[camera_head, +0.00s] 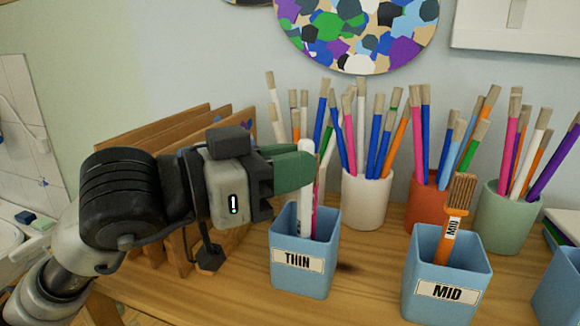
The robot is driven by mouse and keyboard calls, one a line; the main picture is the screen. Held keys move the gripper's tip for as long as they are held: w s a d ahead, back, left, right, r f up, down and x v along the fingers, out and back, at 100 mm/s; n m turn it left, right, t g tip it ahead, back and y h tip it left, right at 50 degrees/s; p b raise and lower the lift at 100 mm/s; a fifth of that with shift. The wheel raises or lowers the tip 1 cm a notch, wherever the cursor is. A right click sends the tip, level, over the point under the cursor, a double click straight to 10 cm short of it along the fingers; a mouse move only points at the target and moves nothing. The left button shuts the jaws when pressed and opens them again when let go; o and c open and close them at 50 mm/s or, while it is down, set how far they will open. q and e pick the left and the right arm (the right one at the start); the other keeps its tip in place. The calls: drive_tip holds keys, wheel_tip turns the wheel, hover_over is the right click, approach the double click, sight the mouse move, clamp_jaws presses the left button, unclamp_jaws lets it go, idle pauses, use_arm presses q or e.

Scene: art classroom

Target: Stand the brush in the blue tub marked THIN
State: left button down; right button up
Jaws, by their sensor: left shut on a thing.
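The blue tub marked THIN (300,280) stands on the wooden surface in the middle of the view. My left gripper (296,168) comes in from the left, its green fingers shut on a white brush (305,205) just above this tub. The brush is nearly upright, and its lower part is inside the tub's opening, with the bottom end hidden by the front wall. Whether it touches the tub floor cannot be seen. My right gripper is not in view.
A blue tub marked MID (440,299) with a wide brush (455,215) stands to the right. Behind are a white cup (365,205), an orange cup (424,208) and a green cup (505,222) of brushes. A wooden rack (170,140) stands behind my left arm.

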use_arm(q)
drive_tip(key=c, duration=1.1)
unclamp_jaws()
drive_tip(key=shift+o, duration=0.2)
drive_tip(key=b+v, duration=0.4)
drive_tip(key=v, duration=0.6)
drive_tip(key=shift+s+a, duration=0.15)
drive_tip(key=shift+a, duration=0.2)
drive_tip(key=shift+f, duration=0.1)
